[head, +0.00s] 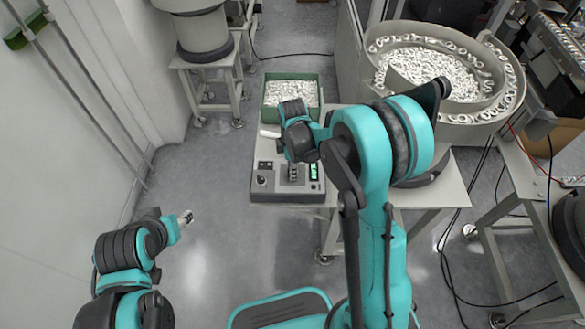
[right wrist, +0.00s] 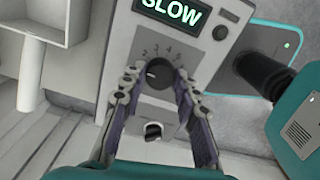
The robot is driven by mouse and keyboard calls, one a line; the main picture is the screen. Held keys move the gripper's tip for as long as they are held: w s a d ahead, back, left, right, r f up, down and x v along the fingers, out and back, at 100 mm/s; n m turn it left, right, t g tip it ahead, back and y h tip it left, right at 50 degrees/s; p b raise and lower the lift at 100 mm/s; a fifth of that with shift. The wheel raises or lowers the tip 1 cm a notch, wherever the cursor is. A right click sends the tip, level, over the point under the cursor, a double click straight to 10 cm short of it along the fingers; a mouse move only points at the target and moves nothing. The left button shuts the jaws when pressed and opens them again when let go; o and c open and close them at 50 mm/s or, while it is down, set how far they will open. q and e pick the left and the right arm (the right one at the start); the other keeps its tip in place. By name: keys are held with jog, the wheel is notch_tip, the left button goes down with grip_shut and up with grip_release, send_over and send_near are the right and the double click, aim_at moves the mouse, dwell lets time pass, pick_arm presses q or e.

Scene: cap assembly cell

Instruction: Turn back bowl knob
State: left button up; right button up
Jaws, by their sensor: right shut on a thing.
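The knob (right wrist: 158,73) is a dark round dial with a pointer mark and numbers around it, on a grey control box (right wrist: 118,40) below a display reading SLOW (right wrist: 172,10). My right gripper (right wrist: 156,80) is shut on the knob, a finger on each side; the fingers partly cover the number ring. In the head view the right gripper (head: 292,176) points down at the control box (head: 285,197), hiding the knob. My left gripper (head: 186,217) is at lower left over the floor, away from the box; its jaws are too small to read.
A green bin (head: 291,76) of white parts stands behind the box. A large bowl feeder (head: 491,92) with white parts stands at right on a table. A switch (right wrist: 153,130) lies below the knob. Open floor (head: 210,250) is at front left.

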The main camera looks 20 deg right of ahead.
jog(key=m, duration=1.1)
jog(key=shift+m, duration=0.4)
jog(key=m, duration=1.1)
jog(key=shift+m, duration=0.4)
jog(key=o, duration=1.2)
jog(key=shift+c, duration=0.2)
